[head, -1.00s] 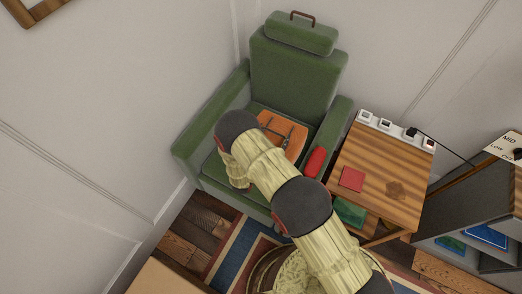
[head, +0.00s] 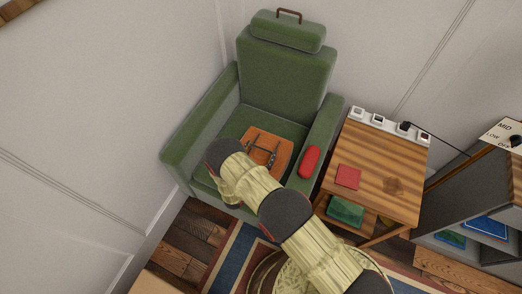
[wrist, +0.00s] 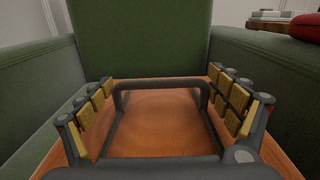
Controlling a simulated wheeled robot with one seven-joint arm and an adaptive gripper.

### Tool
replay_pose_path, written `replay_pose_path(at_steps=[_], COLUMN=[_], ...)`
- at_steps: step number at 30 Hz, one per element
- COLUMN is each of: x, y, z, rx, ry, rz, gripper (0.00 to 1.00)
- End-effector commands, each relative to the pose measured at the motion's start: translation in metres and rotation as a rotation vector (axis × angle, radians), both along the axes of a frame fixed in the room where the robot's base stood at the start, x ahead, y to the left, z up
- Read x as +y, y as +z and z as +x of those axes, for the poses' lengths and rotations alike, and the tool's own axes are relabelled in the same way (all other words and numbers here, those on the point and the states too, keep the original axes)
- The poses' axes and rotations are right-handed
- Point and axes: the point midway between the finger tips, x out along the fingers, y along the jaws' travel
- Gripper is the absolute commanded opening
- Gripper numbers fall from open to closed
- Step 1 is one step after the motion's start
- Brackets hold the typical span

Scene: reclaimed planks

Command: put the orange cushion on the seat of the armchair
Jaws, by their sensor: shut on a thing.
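The green armchair (head: 285,75) stands in the corner, its backrest to the wall. The orange cushion (head: 284,158) is over the middle of its seat, between the two armrests. Whether it touches the seat cannot be told. My gripper (head: 262,154) reaches over it from the front, its dark fingers on the cushion. In the wrist view the cushion (wrist: 165,110) lies between my two padded fingers (wrist: 165,95), and the green backrest (wrist: 140,35) rises beyond. A dark loop-shaped bar crosses above the cushion. My arm hides the seat's front part.
A red object (head: 309,161) lies on the right armrest. To the right, a wooden side table (head: 375,185) holds a red square (head: 348,176) and sockets (head: 378,121); a green item (head: 346,211) is below. A grey shelf (head: 470,210) stands far right.

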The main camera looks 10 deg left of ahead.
Motion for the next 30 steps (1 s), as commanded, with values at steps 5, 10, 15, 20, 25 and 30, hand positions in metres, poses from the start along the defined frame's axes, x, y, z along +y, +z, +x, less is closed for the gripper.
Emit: replay_pose_path(at_steps=[5, 10, 15, 20, 25, 30], x=[0.0007, 0.0008, 0.0006, 0.0006, 0.0006, 0.0033], y=[0.0007, -0.0025, -0.0021, -0.0021, -0.0019, 0.0011], z=[0.0008, 0.0008, 0.0005, 0.0005, 0.0005, -0.0048], rx=[-0.003, -0.003, -0.002, -0.002, -0.002, 0.000], ry=[0.000, 0.000, 0.000, 0.000, 0.000, 0.003], rz=[0.001, 0.002, 0.002, 0.002, 0.002, 0.000], gripper=[0.41, 0.41, 0.99, 1.00, 1.00, 1.00])
